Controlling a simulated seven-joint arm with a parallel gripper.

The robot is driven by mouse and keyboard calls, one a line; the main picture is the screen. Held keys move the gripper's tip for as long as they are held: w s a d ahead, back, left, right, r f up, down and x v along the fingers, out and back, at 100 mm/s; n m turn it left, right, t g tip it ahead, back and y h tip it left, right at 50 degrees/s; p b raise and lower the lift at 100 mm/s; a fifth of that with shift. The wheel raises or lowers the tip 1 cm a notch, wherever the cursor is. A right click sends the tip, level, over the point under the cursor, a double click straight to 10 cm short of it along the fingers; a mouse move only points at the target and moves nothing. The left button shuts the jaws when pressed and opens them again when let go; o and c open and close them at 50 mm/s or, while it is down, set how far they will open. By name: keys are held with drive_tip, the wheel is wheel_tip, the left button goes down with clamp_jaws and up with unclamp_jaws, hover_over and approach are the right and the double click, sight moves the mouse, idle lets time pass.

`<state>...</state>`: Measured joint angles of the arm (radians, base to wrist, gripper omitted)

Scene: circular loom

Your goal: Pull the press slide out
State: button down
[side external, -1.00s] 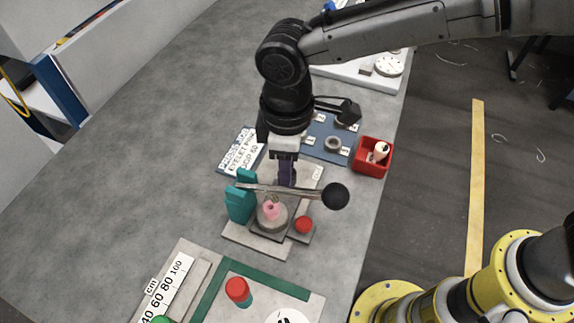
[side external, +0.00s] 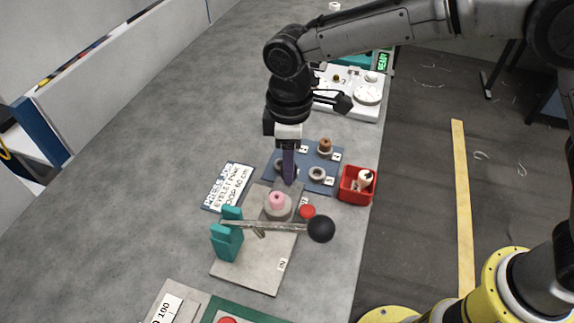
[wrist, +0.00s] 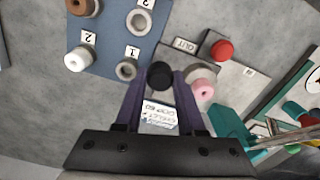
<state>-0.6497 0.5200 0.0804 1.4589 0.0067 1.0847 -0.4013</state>
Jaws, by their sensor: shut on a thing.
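The press slide carries a round grey die (side external: 277,212) with a pink piece (side external: 277,198) upright on it. A red button (side external: 307,211) is beside the die; it also shows in the wrist view (wrist: 222,50). The die stands at the back of the grey press base (side external: 245,272), on the far side of the lever (side external: 262,228). In the wrist view it is near the OUT label (wrist: 185,45). My gripper (side external: 290,180) points down just behind the die. Its fingers (wrist: 160,82) are shut on a black knob (wrist: 160,74). The knob is hidden in the side view.
The lever's black ball (side external: 321,229) and teal bracket (side external: 228,240) are in front of the die. A blue mat (side external: 322,186) with rings and spools lies behind. A red bin (side external: 357,195) stands right. A sign card (side external: 228,187) lies left.

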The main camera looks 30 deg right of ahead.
drive_tip(key=c, duration=0.8)
unclamp_jaws()
drive_tip(key=shift+w+d, duration=0.2)
drive_tip(key=shift+w, duration=0.1)
drive_tip(key=shift+c, duration=0.2)
drive_tip(key=o, duration=0.3)
drive_tip(key=shift+s, duration=0.1)
drive_tip(key=shift+o, duration=0.2)
wheel_tip(320, 180, up, 14)
